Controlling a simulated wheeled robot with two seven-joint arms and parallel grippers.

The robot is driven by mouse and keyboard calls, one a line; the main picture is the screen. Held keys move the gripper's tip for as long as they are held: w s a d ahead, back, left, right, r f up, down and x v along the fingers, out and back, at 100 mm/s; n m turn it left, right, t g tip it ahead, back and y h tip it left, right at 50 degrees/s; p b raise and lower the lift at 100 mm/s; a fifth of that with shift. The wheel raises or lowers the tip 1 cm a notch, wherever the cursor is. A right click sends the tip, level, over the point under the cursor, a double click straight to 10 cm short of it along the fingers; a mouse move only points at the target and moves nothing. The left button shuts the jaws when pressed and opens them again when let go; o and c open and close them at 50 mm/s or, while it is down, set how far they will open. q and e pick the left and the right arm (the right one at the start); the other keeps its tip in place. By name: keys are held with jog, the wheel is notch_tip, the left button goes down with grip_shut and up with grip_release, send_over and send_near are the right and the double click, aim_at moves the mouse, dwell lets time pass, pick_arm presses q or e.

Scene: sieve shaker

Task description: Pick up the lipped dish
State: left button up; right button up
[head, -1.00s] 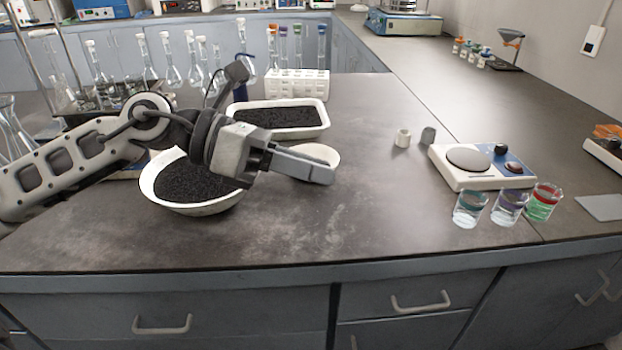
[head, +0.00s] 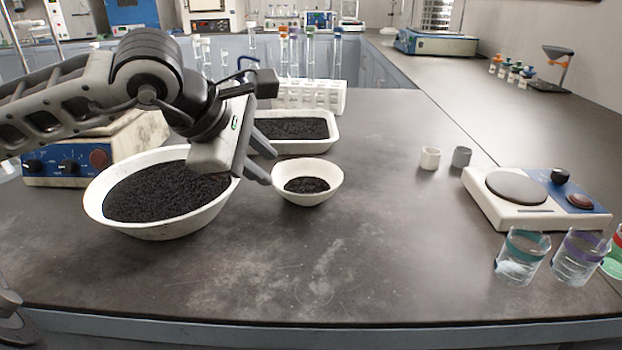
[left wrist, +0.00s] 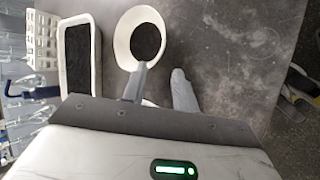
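A small white round bowl, which I take to be the lipped dish (head: 325,174), stands upright on the dark bench with some black grains in its bottom. It also shows in the left wrist view (left wrist: 123,38), just beyond the fingertips. My left gripper (head: 272,168) is at the dish's left side in the head view. Its two fingers are apart with nothing between them, as the left wrist view (left wrist: 160,70) shows. I cannot tell whether a finger touches the dish. My right gripper is not in view.
A large white bowl of black grains (head: 205,216) stands left, under my left arm. A rectangular white tray of black grains (head: 310,147) and a white tube rack (head: 325,97) stand behind. A hotplate (head: 500,215) and beakers (head: 522,258) are right. The bench front is clear.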

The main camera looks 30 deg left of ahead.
aim_at(300, 194)
pick_arm(q)
jog(key=p+x, duration=0.1)
jog(key=x, duration=0.5)
jog(key=shift+w+d+f+p, duration=0.1)
jog(key=shift+w+f+p, duration=0.05)
jog(key=shift+f+p, duration=0.15)
jog(key=shift+x, duration=3.05)
jog(key=shift+f, duration=0.1)
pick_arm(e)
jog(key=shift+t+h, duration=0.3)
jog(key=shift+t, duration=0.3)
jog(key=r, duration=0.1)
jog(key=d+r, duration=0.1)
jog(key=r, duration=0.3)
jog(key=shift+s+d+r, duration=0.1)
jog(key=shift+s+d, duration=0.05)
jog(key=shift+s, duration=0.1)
pick_arm(q)
jog(key=shift+c, duration=0.3)
grip_shut()
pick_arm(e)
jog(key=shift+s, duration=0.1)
